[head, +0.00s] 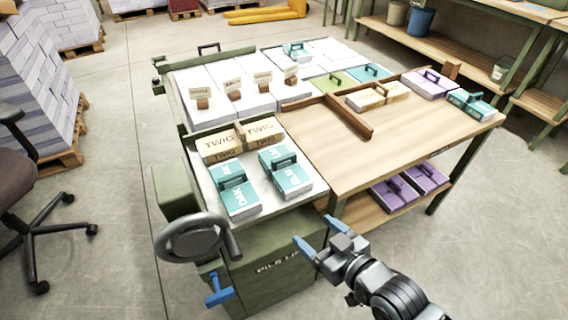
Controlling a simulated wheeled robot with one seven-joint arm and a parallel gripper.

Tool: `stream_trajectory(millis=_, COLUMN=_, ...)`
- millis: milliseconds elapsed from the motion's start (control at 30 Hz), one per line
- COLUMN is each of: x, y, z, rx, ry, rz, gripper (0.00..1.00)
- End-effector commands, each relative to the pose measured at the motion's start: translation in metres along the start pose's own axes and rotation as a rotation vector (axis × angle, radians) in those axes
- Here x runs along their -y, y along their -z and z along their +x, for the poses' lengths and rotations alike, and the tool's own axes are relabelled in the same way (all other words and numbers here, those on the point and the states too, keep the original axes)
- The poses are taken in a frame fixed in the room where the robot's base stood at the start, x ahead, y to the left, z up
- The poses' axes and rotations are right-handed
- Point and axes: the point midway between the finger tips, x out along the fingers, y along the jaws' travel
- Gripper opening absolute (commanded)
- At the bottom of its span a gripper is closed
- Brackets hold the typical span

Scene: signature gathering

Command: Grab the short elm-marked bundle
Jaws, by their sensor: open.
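My gripper (319,234) is open and empty, low at the front, with blue fingertips; it is apart from the bundles. Two teal and white bundles with dark handles, a left one (241,203) and a right one (292,181), lie on the near part of the green machine. Their markings are turned, and I cannot read them surely. Two tan bundles (221,144) marked TWIG lie behind them. More teal bundles lie at the table's right corner (469,106) and at the back (297,51). I cannot tell which bundle is the elm-marked short one.
White paper stacks (226,108) with small cards in wooden holders fill the machine's far side. A handwheel (197,240) sticks out in front. The wooden table (412,140) has free room; purple bundles (409,187) lie on its lower shelf. A wooden divider (348,121) stands on it.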

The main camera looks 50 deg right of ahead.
Motion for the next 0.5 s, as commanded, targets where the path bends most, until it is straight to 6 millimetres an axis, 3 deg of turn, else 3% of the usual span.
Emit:
stream_trajectory(millis=33, x=-0.008, y=0.012, z=0.021, rx=-0.002, ry=-0.017, rz=0.008, gripper=0.85)
stream_trajectory(millis=200, x=-0.034, y=0.037, z=0.085, rx=0.018, ry=-0.058, rz=0.034, gripper=1.00)
stream_trajectory(millis=300, x=-0.048, y=0.053, z=0.116, rx=0.029, ry=-0.074, rz=0.048, gripper=1.00)
stream_trajectory(millis=500, x=-0.069, y=0.077, z=0.154, rx=0.042, ry=-0.091, rz=0.068, gripper=1.00)
